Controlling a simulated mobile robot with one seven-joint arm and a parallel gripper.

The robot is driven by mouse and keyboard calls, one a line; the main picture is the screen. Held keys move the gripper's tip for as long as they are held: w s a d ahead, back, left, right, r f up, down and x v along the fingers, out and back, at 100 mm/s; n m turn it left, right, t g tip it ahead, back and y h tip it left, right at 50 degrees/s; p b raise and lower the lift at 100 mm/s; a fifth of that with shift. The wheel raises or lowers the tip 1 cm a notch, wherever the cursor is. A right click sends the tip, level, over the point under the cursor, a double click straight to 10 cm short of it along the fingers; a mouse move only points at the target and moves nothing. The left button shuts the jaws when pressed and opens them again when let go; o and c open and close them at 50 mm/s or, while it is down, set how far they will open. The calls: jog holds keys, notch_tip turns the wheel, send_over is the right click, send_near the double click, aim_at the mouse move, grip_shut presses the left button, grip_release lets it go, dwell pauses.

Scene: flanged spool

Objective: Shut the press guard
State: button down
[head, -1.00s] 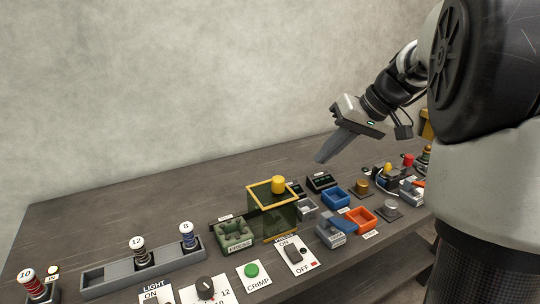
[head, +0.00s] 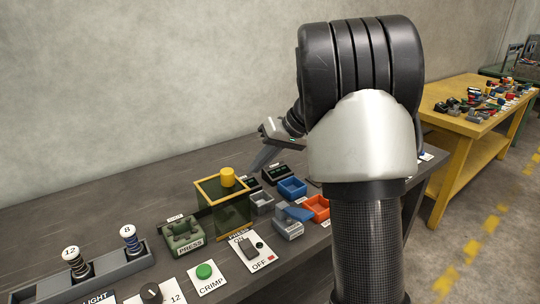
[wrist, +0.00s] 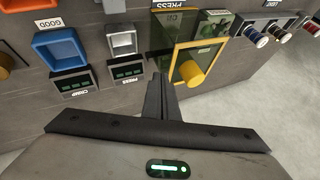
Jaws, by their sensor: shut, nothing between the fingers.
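The press guard (head: 230,212) is a dark see-through cover with a yellow top frame and a yellow knob (head: 227,177). It stands just right of the green press block (head: 183,236), leaving that block uncovered. In the wrist view the guard's yellow frame (wrist: 195,62) and knob (wrist: 190,74) show just right of my fingers. My gripper (head: 256,166) is shut and empty, its fingertips pointing down beside the knob, on its right in the head view. In the wrist view my shut fingers (wrist: 160,82) sit beside the frame. I cannot tell if they touch it.
Right of the guard are a grey bin (head: 262,203), a blue bin (head: 292,188), an orange bin (head: 317,206) and small dark displays (head: 276,173). In front are the on/off switch panel (head: 252,252) and green crimp button (head: 204,271). A spool rack (head: 105,272) is at left.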

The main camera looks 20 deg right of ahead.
jog(key=shift+s+a, duration=0.1)
jog(key=shift+a, duration=1.85)
jog(key=b, duration=0.3)
send_over(223, 198)
jog(key=a, duration=0.6)
jog(key=shift+w+d, duration=0.1)
jog(key=shift+w, duration=0.15)
